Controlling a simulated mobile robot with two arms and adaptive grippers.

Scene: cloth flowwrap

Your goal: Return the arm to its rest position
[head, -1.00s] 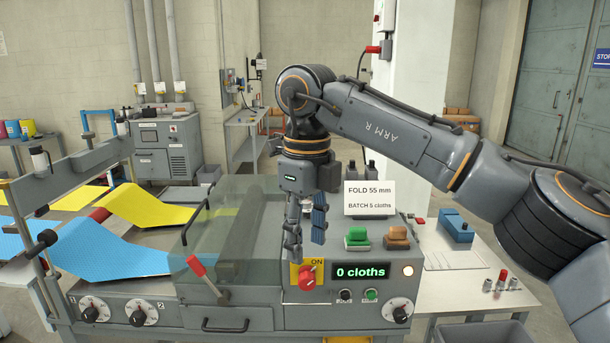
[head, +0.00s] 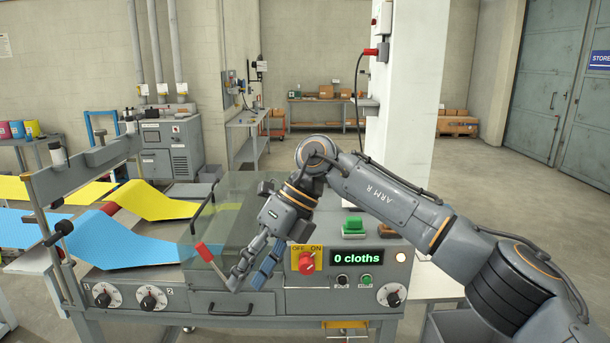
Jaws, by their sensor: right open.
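My right arm, marked ARM R, comes in from the right in the head view. Its elbow-like joint is bent high above the machine's front panel. My right gripper (head: 246,274) points down and to the left, open and empty, in front of the machine's front face. It is left of the red OFF/ON switch (head: 307,263) and appears close to the red-tipped lever (head: 204,253); I cannot tell whether they touch. My left gripper is not in view.
Blue cloth (head: 120,235) and yellow cloth (head: 150,204) run in from the left. Open floor lies behind at right.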

